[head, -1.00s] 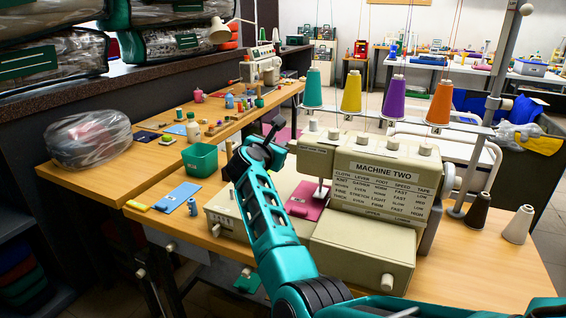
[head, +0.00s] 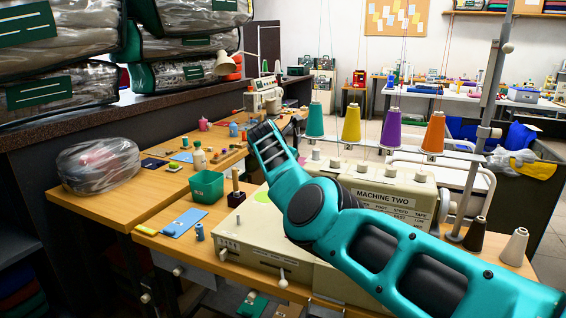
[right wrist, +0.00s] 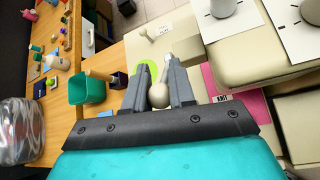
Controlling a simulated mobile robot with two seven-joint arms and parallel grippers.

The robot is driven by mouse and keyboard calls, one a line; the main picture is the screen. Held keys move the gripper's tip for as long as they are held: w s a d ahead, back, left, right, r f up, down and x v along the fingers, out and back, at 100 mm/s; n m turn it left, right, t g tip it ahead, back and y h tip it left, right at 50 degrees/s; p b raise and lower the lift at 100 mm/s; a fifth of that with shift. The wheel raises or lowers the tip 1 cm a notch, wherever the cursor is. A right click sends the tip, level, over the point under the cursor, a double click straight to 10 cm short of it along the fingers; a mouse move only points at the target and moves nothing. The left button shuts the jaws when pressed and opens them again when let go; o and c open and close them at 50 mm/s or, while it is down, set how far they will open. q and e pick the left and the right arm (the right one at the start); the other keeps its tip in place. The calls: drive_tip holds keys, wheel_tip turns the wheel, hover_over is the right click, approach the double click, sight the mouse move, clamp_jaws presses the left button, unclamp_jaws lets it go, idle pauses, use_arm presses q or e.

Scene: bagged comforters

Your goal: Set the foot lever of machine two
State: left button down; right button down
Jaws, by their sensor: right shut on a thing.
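Machine two (head: 385,196) is a cream sewing machine with a name plate and a printed table, now partly covered by my right arm. My right gripper (right wrist: 158,78) is over the machine's bed in the right wrist view. Its two grey fingers are shut on a cream round-ended lever knob (right wrist: 158,96). I cannot read a label for this knob. Another cream lever (right wrist: 146,33) stands beyond it beside a small white label. My left gripper is not in view.
A bagged bundle (head: 98,165) lies on the left table.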

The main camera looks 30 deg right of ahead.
drive_tip(key=shift+w+d+r, duration=0.1)
drive_tip(key=shift+r, duration=0.1)
idle(0.3)
drive_tip(key=c, duration=1.3)
unclamp_jaws()
drive_tip(key=o, duration=0.4)
drive_tip(key=shift+f, duration=0.15)
drive_tip(key=shift+c, duration=0.2)
drive_tip(key=shift+s+a+r+p, duration=0.3)
drive_tip(key=shift+a+r+p, duration=0.05)
drive_tip(key=shift+a+r, duration=0.2)
drive_tip(key=shift+s+a+r, duration=0.25)
drive_tip(key=shift+s+r, duration=0.05)
drive_tip(key=shift+s, duration=0.25)
drive_tip(key=v, duration=1)
